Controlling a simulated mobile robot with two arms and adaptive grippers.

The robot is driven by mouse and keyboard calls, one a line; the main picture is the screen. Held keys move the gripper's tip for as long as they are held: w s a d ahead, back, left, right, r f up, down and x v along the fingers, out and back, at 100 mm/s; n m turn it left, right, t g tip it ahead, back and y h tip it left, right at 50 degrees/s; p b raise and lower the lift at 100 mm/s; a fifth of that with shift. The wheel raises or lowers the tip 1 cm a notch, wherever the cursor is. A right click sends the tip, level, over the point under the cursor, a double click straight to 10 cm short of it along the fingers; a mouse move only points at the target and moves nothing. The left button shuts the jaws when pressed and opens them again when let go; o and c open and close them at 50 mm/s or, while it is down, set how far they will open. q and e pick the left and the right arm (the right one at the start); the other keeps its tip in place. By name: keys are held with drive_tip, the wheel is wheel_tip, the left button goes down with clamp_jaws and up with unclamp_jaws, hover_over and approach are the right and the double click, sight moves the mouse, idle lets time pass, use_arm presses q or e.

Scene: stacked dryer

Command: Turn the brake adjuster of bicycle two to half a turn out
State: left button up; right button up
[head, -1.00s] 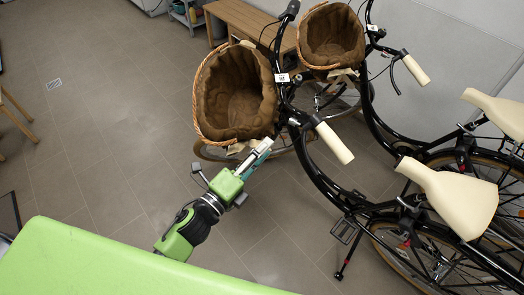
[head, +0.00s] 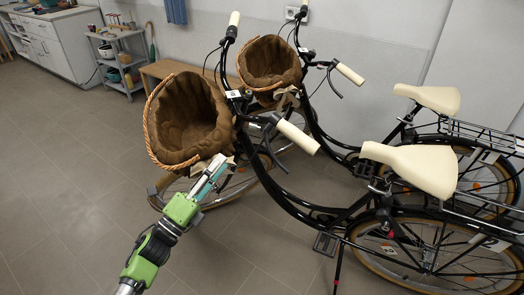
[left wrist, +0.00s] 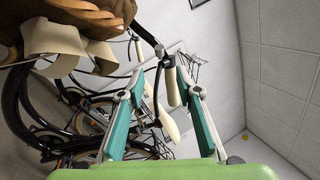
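The near bicycle's cream handlebar grip (head: 298,137) points toward me. I cannot make out a brake adjuster. My left gripper (head: 217,172) is just below the near basket (head: 187,120), left of the handlebar. In the left wrist view its fingers (left wrist: 163,78) are spread and empty, with a cream grip (left wrist: 172,86) and dark lever beyond them. My right gripper is out of view.
The far bicycle's basket (head: 268,62) is close behind the near one. A wooden bench (head: 160,72) stands behind the baskets, and a grey shelf cart (head: 118,62) is at the back left. The tiled floor at left is clear.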

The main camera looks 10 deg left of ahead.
use_arm(q)
approach(253, 126)
drive_tip(key=a+p+x, duration=0.1)
drive_tip(key=x, duration=0.7)
drive_tip(key=shift+w+f, duration=0.2)
drive_tip(key=shift+w, duration=0.35)
clamp_jaws()
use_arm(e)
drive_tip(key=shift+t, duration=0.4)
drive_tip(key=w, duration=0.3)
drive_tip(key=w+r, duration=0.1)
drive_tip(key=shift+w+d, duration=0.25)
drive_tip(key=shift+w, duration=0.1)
